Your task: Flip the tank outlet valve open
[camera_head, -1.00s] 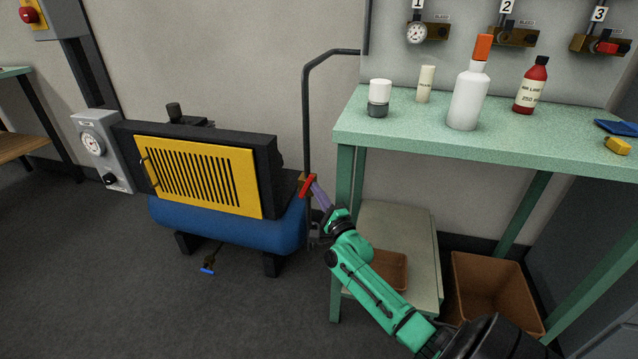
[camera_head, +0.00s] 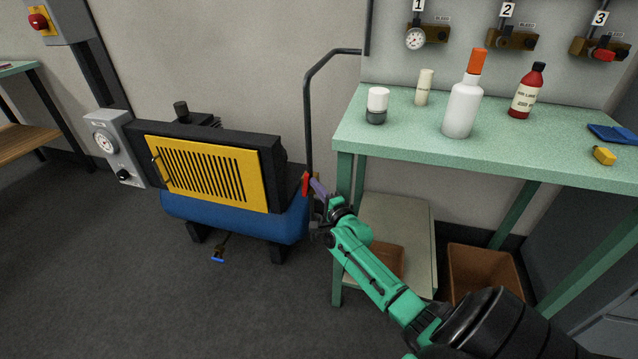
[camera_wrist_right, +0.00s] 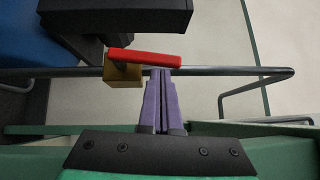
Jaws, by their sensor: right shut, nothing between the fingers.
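The tank outlet valve's red lever (camera_head: 306,184) is at the right end of the blue tank (camera_head: 235,219), beside the foot of a thin dark pipe. In the right wrist view the red lever (camera_wrist_right: 155,56) extends right from a brass valve body (camera_wrist_right: 122,76), nearly in line with the pipe. My right gripper (camera_head: 316,186) is shut and empty. Its purple fingers (camera_wrist_right: 162,74) end right beside the lever; whether they touch it I cannot tell. In the head view the brass body is mostly hidden. My left gripper is not in view.
The dark pipe (camera_head: 307,120) rises behind the valve and bends to the wall. A green bench (camera_head: 440,148) with bottles stands to the right, its leg near my right arm. The yellow-grilled compressor (camera_head: 205,173) sits over the tank. A blue-handled drain (camera_head: 218,258) hangs below.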

